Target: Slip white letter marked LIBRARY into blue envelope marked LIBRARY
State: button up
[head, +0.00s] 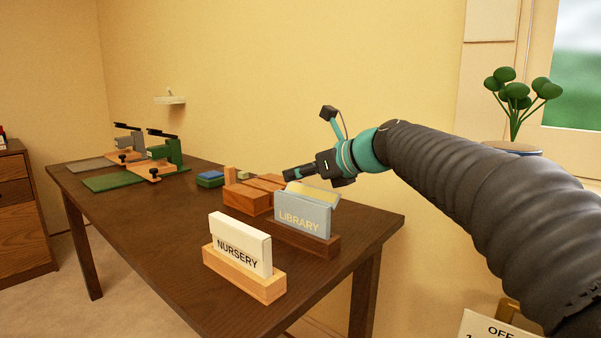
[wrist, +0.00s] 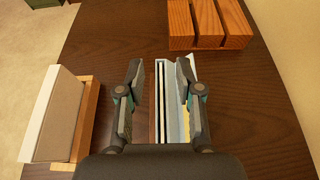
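The blue envelope (head: 303,215) marked LIBRARY stands upright in a dark wooden holder (head: 300,240), its flap open with a yellowish lining. In the wrist view, the envelope (wrist: 174,103) shows from above between and beyond my fingers, with narrow white and dark strips along its left side. I cannot tell whether a strip is a letter's edge. No white letter marked LIBRARY can be made out in either view. My gripper (wrist: 158,92) is open, above the envelope, with nothing visibly clamped. Its right finger hides part of the flap. In the head view, my gripper (head: 288,175) is just behind the envelope's top.
A white piece (head: 240,243) marked NURSERY stands in a light wooden holder (head: 246,275) in front and left. A slotted wooden block (head: 246,199) and a blue-and-green box (head: 210,179) lie behind. Green and grey presses (head: 165,150) stand at the desk's far end. The desk's left middle is bare.

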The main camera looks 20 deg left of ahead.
jog(key=shift+d, duration=0.1)
jog(key=v, duration=1.1)
jog(key=shift+d+r, duration=0.25)
jog(key=shift+d, duration=0.05)
jog(key=shift+s, duration=0.15)
